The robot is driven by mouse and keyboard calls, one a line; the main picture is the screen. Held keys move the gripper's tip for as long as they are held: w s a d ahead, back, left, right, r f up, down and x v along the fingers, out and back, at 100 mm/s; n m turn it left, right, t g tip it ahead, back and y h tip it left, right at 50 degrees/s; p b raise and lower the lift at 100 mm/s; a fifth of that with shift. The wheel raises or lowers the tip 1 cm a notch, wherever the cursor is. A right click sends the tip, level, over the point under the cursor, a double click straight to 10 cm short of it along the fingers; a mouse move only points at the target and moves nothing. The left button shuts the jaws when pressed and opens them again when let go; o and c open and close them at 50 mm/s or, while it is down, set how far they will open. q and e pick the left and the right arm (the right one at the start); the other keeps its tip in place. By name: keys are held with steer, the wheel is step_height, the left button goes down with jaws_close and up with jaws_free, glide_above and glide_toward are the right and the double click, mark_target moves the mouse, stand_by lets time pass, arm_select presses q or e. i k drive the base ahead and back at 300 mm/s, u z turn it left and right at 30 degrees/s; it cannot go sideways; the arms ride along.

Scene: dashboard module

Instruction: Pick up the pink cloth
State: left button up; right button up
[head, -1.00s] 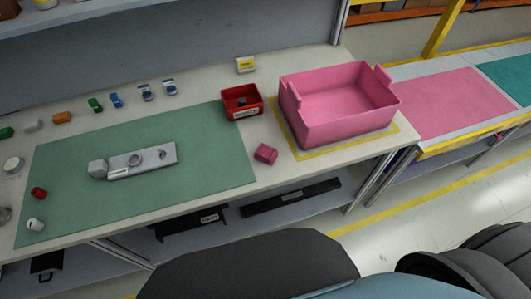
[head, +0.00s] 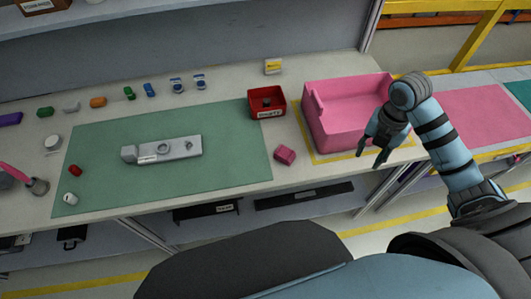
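The pink cloth (head: 285,154) is a small folded, block-like bundle. It lies on the pale bench top, just right of the green mat (head: 235,165) and in front of the red bin. My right gripper (head: 371,156) is over the bench's front right area, in front of the pink crate and to the right of the cloth. Its fingers point down and are apart, with nothing between them. It does not touch the cloth. My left gripper is not in view.
A pink crate (head: 335,133) stands on a yellow-outlined area right of the cloth, partly hidden by my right arm. A red bin (head: 255,108) stands behind the cloth. A grey module (head: 170,150) lies on the mat. The bench around the cloth is clear.

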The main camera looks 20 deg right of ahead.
mark_target(287, 155)
steer(key=u, duration=3.3)
steer(key=k, duration=1.8)
steer(key=z, duration=0.65)
